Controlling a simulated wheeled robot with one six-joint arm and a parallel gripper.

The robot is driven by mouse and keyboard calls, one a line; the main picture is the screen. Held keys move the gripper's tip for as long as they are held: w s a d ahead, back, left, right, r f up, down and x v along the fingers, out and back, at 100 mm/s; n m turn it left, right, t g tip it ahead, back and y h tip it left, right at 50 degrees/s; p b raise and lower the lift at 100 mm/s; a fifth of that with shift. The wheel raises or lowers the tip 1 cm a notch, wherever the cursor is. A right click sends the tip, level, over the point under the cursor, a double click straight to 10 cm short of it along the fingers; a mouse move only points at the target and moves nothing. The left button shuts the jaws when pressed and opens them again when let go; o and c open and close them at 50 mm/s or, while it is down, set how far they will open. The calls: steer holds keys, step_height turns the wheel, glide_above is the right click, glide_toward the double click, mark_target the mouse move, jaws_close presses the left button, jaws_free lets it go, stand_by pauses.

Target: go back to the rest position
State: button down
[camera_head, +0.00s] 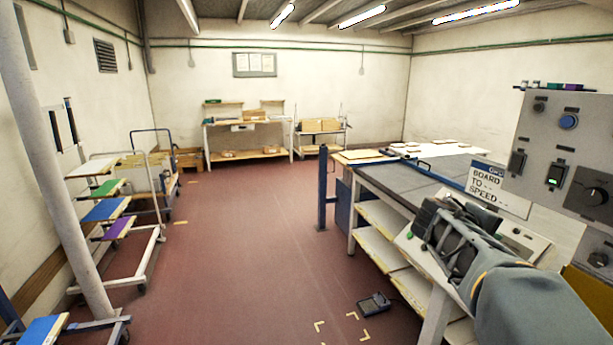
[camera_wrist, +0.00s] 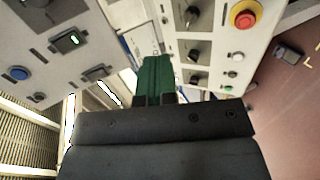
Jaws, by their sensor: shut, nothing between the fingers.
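My gripper (camera_head: 428,222) is in front of the control panel at the right of the head view, above the sloped white console (camera_head: 522,240). The arm reaches in from the lower right. In the wrist view the two green fingers of my gripper (camera_wrist: 157,70) are together with nothing between them. The grey upright panel (camera_head: 553,140) has a blue button, black switches, a green-lit rocker and a big dial. In the wrist view the console (camera_wrist: 205,45) shows a red button (camera_wrist: 243,18) on yellow, black knobs and small white and green buttons. The fingers touch no control that I can see.
A conveyor table (camera_head: 395,182) with shelves stands left of the arm. A sign (camera_head: 487,185) hangs near the panel. A rack of coloured boards (camera_head: 107,210) stands left. The red floor between is clear.

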steer(key=s+a+f+m+y, duration=0.1)
steer(key=s+a+f+y, duration=0.5)
steer(key=a, duration=0.5)
steer(key=s+a+f+m+y, duration=0.1)
steer(key=s+a+f+y, duration=0.6)
steer(key=a+f, duration=0.4)
steer(key=shift+s+a+m, duration=0.3)
steer(key=shift+s+a, duration=0.15)
steer(key=shift+a, duration=0.35)
steer(key=shift+f, duration=0.1)
